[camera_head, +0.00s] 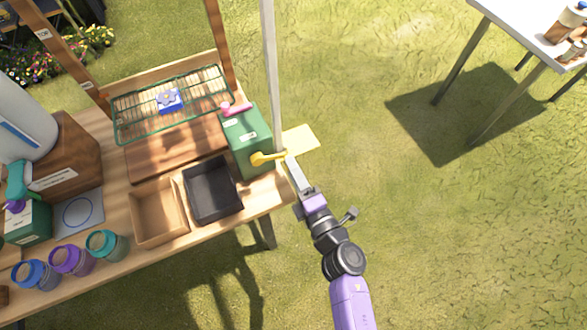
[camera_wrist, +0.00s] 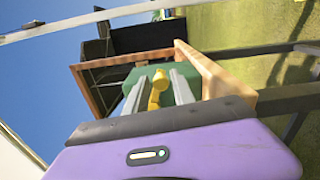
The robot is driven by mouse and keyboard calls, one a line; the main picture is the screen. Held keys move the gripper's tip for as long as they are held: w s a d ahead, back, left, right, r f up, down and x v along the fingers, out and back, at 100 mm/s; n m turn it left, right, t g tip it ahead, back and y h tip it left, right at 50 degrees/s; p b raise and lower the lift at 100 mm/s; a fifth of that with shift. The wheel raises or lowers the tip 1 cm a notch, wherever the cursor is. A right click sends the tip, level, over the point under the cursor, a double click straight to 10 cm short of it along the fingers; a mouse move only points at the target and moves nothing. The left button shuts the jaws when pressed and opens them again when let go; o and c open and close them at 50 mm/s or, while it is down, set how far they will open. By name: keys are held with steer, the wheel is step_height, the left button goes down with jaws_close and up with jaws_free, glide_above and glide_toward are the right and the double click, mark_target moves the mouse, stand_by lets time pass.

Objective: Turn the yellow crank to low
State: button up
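The yellow crank (camera_head: 264,158) sticks out from the front end of a green box (camera_head: 247,139) on the wooden table. In the wrist view the yellow crank (camera_wrist: 158,86) shows between my two fingers, with the green box behind it. My gripper (camera_head: 287,158) reaches in from the lower right, its tips close to the crank's right end. In the wrist view my gripper (camera_wrist: 158,90) has its fingers apart, with gaps beside the crank. Whether a finger touches the crank I cannot tell. A pink crank (camera_head: 236,108) sits on the far end of the box. Any setting marks are too small to read.
A black tray (camera_head: 213,190) and a wooden tray (camera_head: 158,212) stand left of the crank. A green wire rack (camera_head: 172,104) lies behind. A pale post (camera_head: 270,70) rises beside the box. Open grass lies to the right.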

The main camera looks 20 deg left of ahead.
steer(key=v, duration=0.7)
steer(key=shift+s+d, duration=0.25)
steer(key=shift+d, duration=0.05)
stand_by(0.6)
